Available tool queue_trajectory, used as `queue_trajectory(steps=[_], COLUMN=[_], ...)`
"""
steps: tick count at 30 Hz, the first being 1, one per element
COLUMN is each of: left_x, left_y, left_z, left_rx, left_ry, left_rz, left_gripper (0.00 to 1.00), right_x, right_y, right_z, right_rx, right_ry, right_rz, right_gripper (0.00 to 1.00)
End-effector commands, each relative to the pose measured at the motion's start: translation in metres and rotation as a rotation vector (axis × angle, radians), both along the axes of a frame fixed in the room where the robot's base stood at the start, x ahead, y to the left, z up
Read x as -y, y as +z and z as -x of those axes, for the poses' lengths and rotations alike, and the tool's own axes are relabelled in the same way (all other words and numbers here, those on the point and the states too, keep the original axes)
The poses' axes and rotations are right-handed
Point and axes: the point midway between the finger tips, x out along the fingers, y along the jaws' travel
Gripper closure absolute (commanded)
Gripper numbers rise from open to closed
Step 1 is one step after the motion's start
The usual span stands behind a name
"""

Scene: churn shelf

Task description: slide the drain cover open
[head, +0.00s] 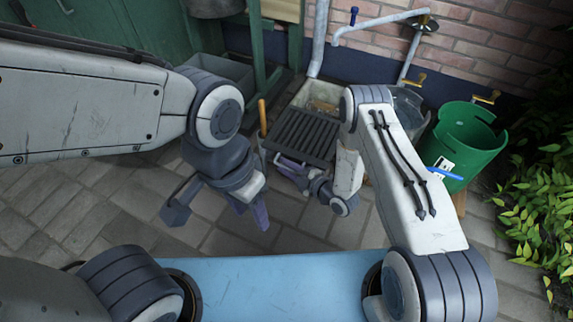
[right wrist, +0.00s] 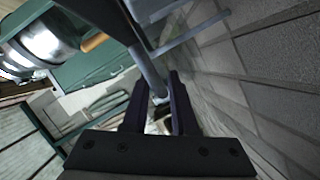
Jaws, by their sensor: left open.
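The drain cover (head: 303,135) is a dark slatted grate. In the head view it lies over the near part of a pale stone basin (head: 322,92), beyond my grippers. My right gripper (head: 287,166) is low at the cover's near left edge. In the right wrist view its dark fingers (right wrist: 157,105) stand apart, with a grey bar showing between them; I cannot tell what the bar belongs to or whether they touch it. My left gripper (head: 252,213) is open and empty above the paving, nearer than the cover and to its left. My right arm hides the cover's right side.
A wooden handle (head: 262,116) stands just left of the cover. A green barrel (head: 464,145) and a metal bucket (head: 409,112) stand to the right. A tap pipe (head: 375,24) runs above the basin along the brick wall. Paving (head: 85,195) at left is clear.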

Motion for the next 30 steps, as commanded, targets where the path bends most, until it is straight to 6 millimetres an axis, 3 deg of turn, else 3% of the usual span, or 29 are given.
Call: queue_trajectory(steps=[13,24,30], left_x=[0.0,0.0,0.0], left_y=[0.006,0.046,0.055], left_z=[0.0,0.0,0.0], left_rx=[0.0,0.0,0.0], left_ry=[0.0,0.0,0.0], left_rz=[0.0,0.0,0.0], left_gripper=[0.5,0.5,0.5], right_x=[0.005,0.053,0.068], right_y=[0.003,0.021,0.023], right_z=[0.004,0.053,0.07], right_rx=[-0.003,-0.005,-0.001], right_ry=[-0.002,-0.007,-0.003], right_rz=[0.0,0.0,0.0], right_gripper=[0.58,0.58,0.58])
